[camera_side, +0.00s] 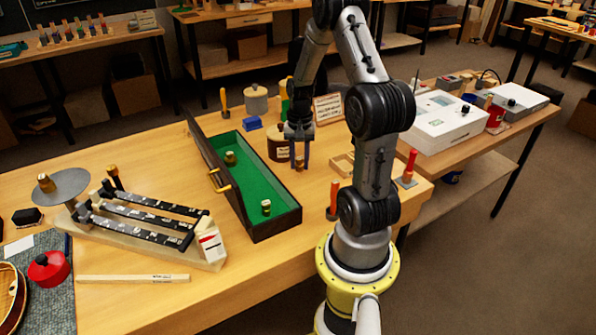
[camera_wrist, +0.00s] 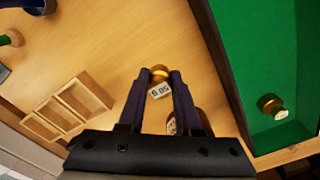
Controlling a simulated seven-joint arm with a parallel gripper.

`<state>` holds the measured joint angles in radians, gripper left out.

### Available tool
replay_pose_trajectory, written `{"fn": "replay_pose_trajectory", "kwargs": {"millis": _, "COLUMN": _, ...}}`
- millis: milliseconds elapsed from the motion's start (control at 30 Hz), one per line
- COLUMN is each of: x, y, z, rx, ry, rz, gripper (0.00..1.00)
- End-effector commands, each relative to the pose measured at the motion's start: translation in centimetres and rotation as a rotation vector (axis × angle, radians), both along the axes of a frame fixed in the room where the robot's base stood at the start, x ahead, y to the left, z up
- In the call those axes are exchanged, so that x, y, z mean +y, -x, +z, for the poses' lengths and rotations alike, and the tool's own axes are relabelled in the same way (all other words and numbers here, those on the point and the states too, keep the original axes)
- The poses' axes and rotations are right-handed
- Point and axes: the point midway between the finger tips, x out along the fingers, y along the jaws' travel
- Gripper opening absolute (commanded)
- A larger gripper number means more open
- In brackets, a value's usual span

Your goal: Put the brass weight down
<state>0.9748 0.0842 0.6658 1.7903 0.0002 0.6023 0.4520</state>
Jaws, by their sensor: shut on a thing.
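My gripper (camera_side: 300,164) points down over the wooden bench, just right of the open green-lined case (camera_side: 256,175). Its two dark fingers are shut on a small brass weight (camera_wrist: 160,72), which shows between the fingertips in the wrist view. A white tag marked 50 g (camera_wrist: 160,90) shows beside the weight between the fingers. In the side view the held weight is a small brass spot low between the fingers. I cannot tell whether its base touches the bench. Other brass weights (camera_wrist: 270,107) stand inside the case; one is near its front end (camera_side: 266,207).
A dark brown jar (camera_side: 279,148) stands close behind my gripper. A small wooden divided tray (camera_side: 343,164) lies to the right, near a red-handled tool (camera_side: 333,200). A beam balance (camera_side: 150,225) with a round pan (camera_side: 62,185) stands left of the case. Bare bench surrounds the gripper's front.

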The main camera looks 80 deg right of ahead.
Motion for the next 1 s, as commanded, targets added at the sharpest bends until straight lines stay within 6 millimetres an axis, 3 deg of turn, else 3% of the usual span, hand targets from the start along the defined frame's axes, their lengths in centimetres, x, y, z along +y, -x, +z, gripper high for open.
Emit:
{"fn": "replay_pose_trajectory", "kwargs": {"millis": 267, "x": -1.1, "y": -0.7, "z": -1.6, "rx": 0.000, "ry": 0.000, "rz": 0.000, "gripper": 0.00}}
{"fn": "replay_pose_trajectory", "kwargs": {"millis": 500, "x": -1.2, "y": -0.8, "z": -4.6, "rx": 0.001, "ry": -0.002, "rz": 0.000, "gripper": 0.00}}
{"fn": "replay_pose_trajectory", "kwargs": {"millis": 900, "x": -1.2, "y": -0.8, "z": -5.1, "rx": 0.000, "ry": 0.000, "rz": 0.000, "gripper": 0.00}}
{"fn": "replay_pose_trajectory", "kwargs": {"millis": 933, "x": -1.2, "y": -0.8, "z": -5.1, "rx": 0.000, "ry": 0.001, "rz": 0.000, "gripper": 0.36}}
{"fn": "replay_pose_trajectory", "kwargs": {"millis": 1000, "x": -1.2, "y": -0.8, "z": -5.1, "rx": 0.000, "ry": 0.001, "rz": 0.000, "gripper": 0.49}}
